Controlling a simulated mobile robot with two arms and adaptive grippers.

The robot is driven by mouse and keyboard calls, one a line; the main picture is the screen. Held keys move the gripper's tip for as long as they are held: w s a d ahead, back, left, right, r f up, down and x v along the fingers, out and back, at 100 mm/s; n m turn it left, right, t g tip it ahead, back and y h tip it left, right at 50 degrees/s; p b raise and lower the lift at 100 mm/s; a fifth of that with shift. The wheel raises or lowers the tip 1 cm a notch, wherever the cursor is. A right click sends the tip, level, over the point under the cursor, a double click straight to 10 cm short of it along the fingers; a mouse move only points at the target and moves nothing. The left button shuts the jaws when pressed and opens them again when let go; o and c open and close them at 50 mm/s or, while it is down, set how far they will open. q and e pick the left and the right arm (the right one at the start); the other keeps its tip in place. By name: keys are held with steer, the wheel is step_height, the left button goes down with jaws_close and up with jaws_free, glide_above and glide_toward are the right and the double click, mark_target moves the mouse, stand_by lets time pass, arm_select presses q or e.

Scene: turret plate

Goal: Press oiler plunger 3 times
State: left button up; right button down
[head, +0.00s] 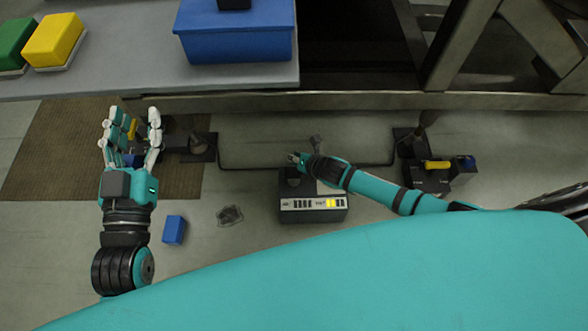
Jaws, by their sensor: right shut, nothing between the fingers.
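The oiler appears to be the dark box (314,216) on the floor at the centre, with a white label strip and yellow marks on its front. My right gripper (296,158) is shut and empty at the back left top of this box. I cannot tell whether it touches the box. The plunger cannot be made out clearly; my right gripper and forearm cover part of the box top. My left gripper (133,125) is open and empty, off to the left, with its fingers pointing away from me.
A grey table (140,75) with a blue bin (236,40), a yellow block (53,40) and a green block (13,43) stands at the back. A blue block (174,230) and a dark grate (230,215) are on the floor. A dark unit with a yellow handle (437,165) stands right.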

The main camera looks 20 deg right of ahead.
steer(key=shift+r+p, duration=0.9)
steer(key=shift+r, duration=0.15)
arm_select(q)
step_height(320, 180, down, 9)
steer(key=s+a+g+y, duration=0.1)
steer(key=g, duration=0.4)
steer(key=shift+s+a+g+y, duration=0.2)
steer(key=shift+a+g+y, duration=0.15)
steer(key=shift+g+y, duration=0.05)
stand_by(0.6)
